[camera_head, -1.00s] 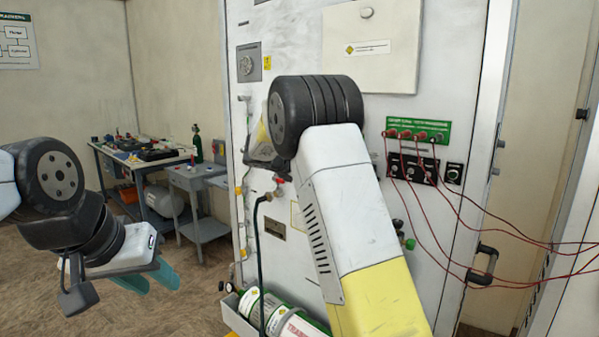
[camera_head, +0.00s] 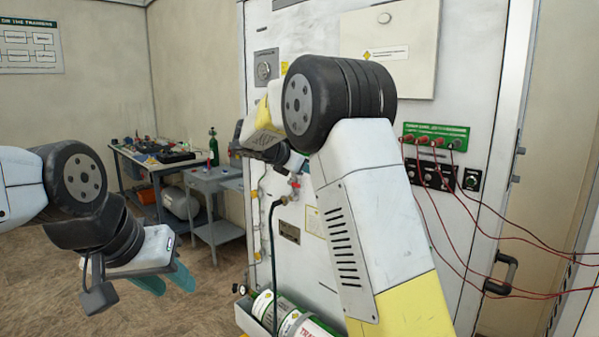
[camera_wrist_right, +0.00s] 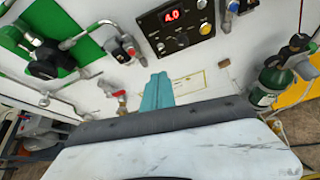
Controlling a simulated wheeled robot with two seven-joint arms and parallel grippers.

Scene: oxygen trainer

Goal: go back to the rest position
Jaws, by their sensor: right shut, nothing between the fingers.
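My left gripper (camera_head: 165,281) hangs at the lower left in the head view, over bare floor. Its two teal fingers look apart with nothing between them. My right arm (camera_head: 365,210) rises in front of the white trainer panel (camera_head: 455,60), and its wrist bends away to the left.
A red-handled valve (camera_head: 294,182) and hose are close by my right wrist. Gas cylinders (camera_head: 300,325) lie at the panel's foot. Red cables (camera_head: 430,200) hang at the right. The wrist view shows a lit display (camera_wrist_right: 172,15) and a green cylinder (camera_wrist_right: 268,85). Floor at left is clear.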

